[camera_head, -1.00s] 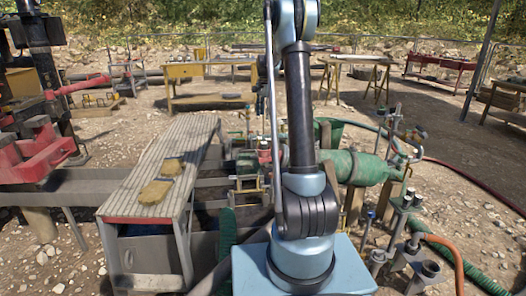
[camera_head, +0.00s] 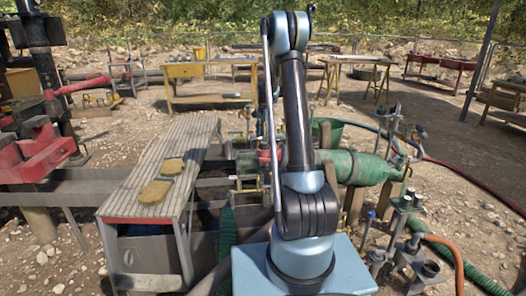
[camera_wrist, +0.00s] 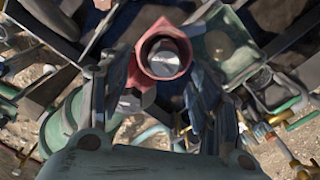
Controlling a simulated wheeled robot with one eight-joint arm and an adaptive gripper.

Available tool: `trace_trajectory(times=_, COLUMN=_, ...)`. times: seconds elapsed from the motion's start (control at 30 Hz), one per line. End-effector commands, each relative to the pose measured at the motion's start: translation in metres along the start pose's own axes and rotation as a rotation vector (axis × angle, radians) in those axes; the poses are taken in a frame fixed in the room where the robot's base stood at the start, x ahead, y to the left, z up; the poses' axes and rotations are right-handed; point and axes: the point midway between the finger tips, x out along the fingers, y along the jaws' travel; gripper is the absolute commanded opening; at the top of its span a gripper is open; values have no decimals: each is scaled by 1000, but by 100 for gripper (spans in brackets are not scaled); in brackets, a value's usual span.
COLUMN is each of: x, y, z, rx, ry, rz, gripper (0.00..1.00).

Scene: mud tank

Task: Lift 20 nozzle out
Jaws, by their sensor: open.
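I cannot say for sure which part is the 20 nozzle. In the wrist view, a red ring-shaped fitting (camera_wrist: 166,54) with a grey metal piece inside its opening lies near the fingertips. My gripper (camera_wrist: 150,84) is open, with one finger on each side of the picture below and beside this fitting. I cannot tell whether the fingers touch it. In the head view my arm hides much of the work area, and my gripper cannot be made out. A small red part (camera_head: 264,157) shows just left of my arm.
A large green cylindrical vessel (camera_head: 362,167) lies right of my arm. A ribbed bench (camera_head: 158,165) with tan gloves (camera_head: 155,191) stands left. Grey pipe fittings (camera_head: 405,215) and hoses crowd the front right. Yellow trestle tables (camera_head: 205,98) stand behind on open gravel.

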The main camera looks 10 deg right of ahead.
Motion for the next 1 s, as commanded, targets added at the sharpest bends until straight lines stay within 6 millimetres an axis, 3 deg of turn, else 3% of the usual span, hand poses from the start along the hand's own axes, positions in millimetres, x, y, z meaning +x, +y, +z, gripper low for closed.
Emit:
trace_trajectory(times=0.17, x=9, y=-3, z=-1, rx=0, ry=0, rz=0, gripper=57)
trace_trajectory(times=0.5, x=50, y=-8, z=-3, rx=0, ry=0, rz=0, gripper=57)
trace_trajectory(times=0.73, x=53, y=-8, z=-3, rx=0, ry=0, rz=0, gripper=57)
trace_trajectory(times=0.77, x=52, y=-8, z=-3, rx=0, ry=0, rz=0, gripper=55)
trace_trajectory(times=0.97, x=52, y=-8, z=-3, rx=0, ry=0, rz=0, gripper=10)
trace_trajectory(times=1.0, x=52, y=-8, z=-3, rx=0, ry=0, rz=0, gripper=9)
